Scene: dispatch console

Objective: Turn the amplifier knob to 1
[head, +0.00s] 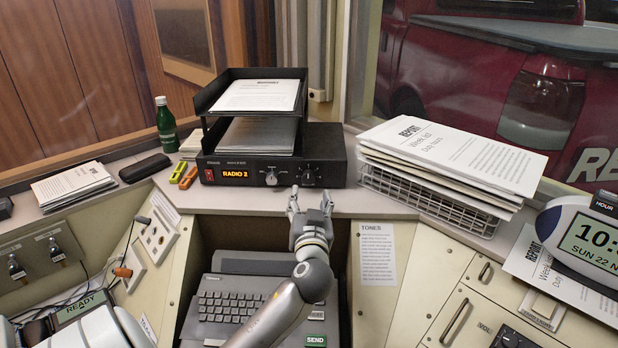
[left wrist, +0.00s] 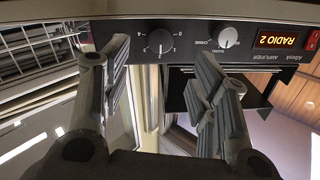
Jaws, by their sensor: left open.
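The black amplifier (head: 325,150) stands on the console shelf under a two-tier paper tray. Its black numbered knob (head: 308,176) is on the right of its front, beside a silver selector knob (head: 271,177). The left wrist view shows the front upside down, with the black knob (left wrist: 160,42) between and beyond the fingers, and the silver knob (left wrist: 228,37). Its exact setting is too small to read surely. My left gripper (head: 310,199) is open and empty just in front of and below the black knob, apart from it. My right gripper is out of view.
The paper tray (head: 205,102) sits on the amplifier. A wire basket (head: 425,199) of reports stands to the right. A green bottle (head: 166,125) and highlighters (head: 183,174) are to the left. A keyboard (head: 235,307) lies in the recess below.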

